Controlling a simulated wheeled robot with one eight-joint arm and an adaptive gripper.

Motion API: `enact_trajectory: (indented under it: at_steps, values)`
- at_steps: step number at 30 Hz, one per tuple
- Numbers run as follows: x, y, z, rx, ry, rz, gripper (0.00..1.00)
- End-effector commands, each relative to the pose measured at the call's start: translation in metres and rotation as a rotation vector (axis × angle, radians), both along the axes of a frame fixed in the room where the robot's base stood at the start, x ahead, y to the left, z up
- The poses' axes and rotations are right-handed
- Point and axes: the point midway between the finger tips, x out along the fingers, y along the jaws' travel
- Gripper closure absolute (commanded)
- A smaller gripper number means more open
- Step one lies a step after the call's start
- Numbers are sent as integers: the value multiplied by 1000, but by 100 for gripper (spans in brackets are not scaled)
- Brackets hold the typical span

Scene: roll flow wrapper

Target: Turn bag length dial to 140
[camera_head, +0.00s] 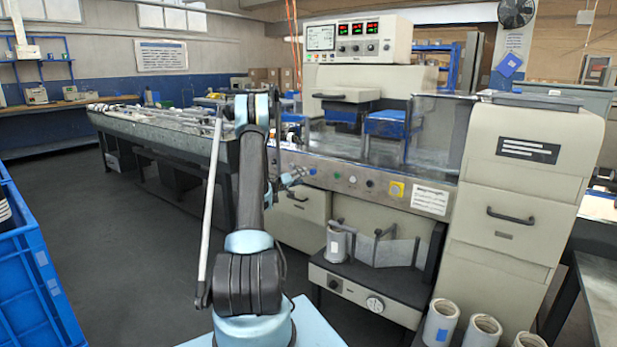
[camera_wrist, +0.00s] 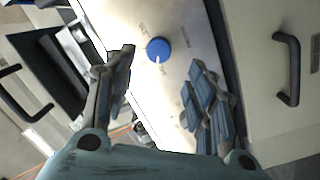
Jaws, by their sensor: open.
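A round blue dial (camera_wrist: 158,49) sits on a pale metal panel (camera_wrist: 185,28) in the wrist view. A white pointer mark shows on its lower edge, and small printed labels around it are too blurred to read. My gripper (camera_wrist: 163,66) is open, with one dark padded finger on each side of the dial, apart from it and holding nothing. In the head view my gripper (camera_head: 292,177) is in front of the machine's front control strip (camera_head: 350,183), left of a small blue knob (camera_head: 312,171). I cannot tell whether the wrist view's dial is this knob.
Black drawer handles flank the panel in the wrist view, one (camera_wrist: 287,70) at right. A long conveyor (camera_head: 165,128) runs left. A blue crate (camera_head: 30,270) stands at left; open floor lies between.

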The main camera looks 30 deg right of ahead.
Motion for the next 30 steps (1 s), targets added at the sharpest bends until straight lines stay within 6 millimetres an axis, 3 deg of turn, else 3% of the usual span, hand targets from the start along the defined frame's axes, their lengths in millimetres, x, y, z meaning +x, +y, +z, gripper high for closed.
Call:
enact_trajectory:
  at_steps: [6,12,25,26,30]
  values:
    - [10,-37,0,0,0,-2,50]
    - [17,-58,0,0,0,-1,50]
    - [19,-67,0,0,0,0,50]
    - [19,-67,0,0,0,0,52]
    - [19,-67,0,0,0,0,84]
